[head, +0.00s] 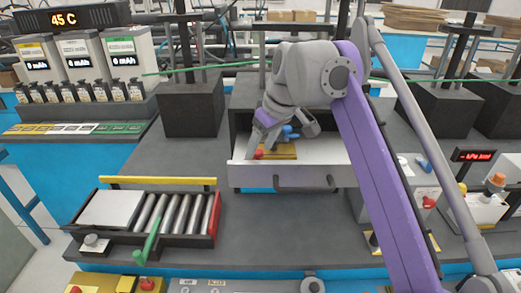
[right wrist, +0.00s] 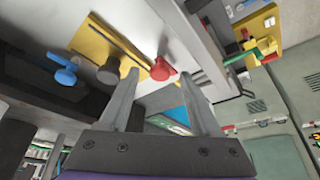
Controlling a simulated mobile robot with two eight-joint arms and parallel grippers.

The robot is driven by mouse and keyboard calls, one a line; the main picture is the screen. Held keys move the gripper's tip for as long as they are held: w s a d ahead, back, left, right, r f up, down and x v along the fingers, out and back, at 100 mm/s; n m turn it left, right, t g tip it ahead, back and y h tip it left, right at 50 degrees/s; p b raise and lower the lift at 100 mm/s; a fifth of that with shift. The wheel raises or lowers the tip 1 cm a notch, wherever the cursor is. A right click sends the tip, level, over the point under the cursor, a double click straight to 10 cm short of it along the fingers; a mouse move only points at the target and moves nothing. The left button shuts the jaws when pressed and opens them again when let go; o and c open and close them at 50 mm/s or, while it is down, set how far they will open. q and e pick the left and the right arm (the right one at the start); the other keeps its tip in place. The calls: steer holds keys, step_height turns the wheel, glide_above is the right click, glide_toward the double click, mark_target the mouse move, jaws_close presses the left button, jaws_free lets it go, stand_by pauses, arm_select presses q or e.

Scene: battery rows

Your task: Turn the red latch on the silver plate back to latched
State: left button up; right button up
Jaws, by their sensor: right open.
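My right gripper (head: 272,143) is over that plate, open and empty. The right wrist view shows the red latch (right wrist: 162,70) just beyond and between the spread fingertips, with a dark round knob (right wrist: 108,70) and the blue latch (right wrist: 65,76) to its left. A pale silver plate (head: 414,180) at the right carries a blue part and a red part (head: 428,202); my arm partly covers it and the latch's angle is unclear. My left gripper is not in view.
The drawer front (head: 305,178) stands out toward me. A roller tray (head: 178,215) with a green lever is at the left. Black blocks (head: 192,107) with posts stand behind. A red-lit display (head: 473,155) is at the right. The grey bench between tray and drawer is clear.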

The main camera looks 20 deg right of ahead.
steer(key=shift+f, duration=0.1)
steer(key=shift+c, duration=0.2)
jaws_close()
